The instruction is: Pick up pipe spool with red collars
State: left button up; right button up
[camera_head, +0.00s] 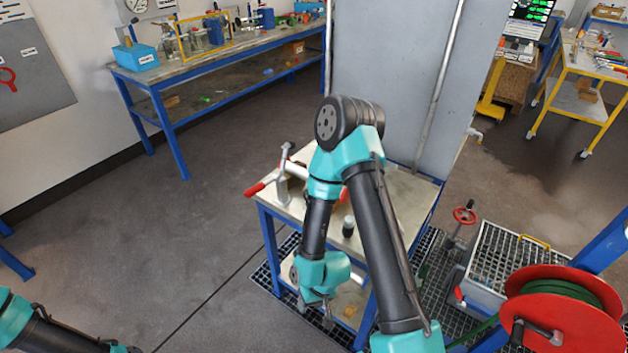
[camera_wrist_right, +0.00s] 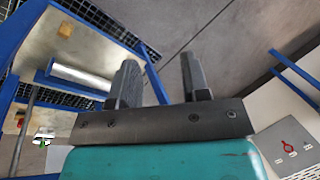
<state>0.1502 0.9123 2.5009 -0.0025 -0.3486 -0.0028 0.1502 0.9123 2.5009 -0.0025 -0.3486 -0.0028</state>
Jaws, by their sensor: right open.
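A metal pipe assembly (camera_head: 283,188) with a T-shaped top stands on the blue-framed bench (camera_head: 260,207) in the head view. A red end (camera_head: 255,189) sticks out at its left. A pale pipe piece runs right from it behind my right arm, where a bit of red shows; I cannot tell which part is the pipe spool, as my arm hides much of it. My right gripper (camera_head: 316,312) hangs low by the bench's front, apart from these parts. In the right wrist view its two fingers (camera_wrist_right: 160,62) are open with nothing between them. My left gripper is out of view.
A small dark cylinder (camera_head: 348,226) stands on the bench top. A small orange block (camera_head: 350,311) is on the lower shelf. A tall grey panel (camera_head: 390,80) stands behind the bench. A red hose reel (camera_head: 565,310) is at the right. The floor left of the bench is clear.

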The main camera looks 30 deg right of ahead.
jog(key=o, duration=0.6)
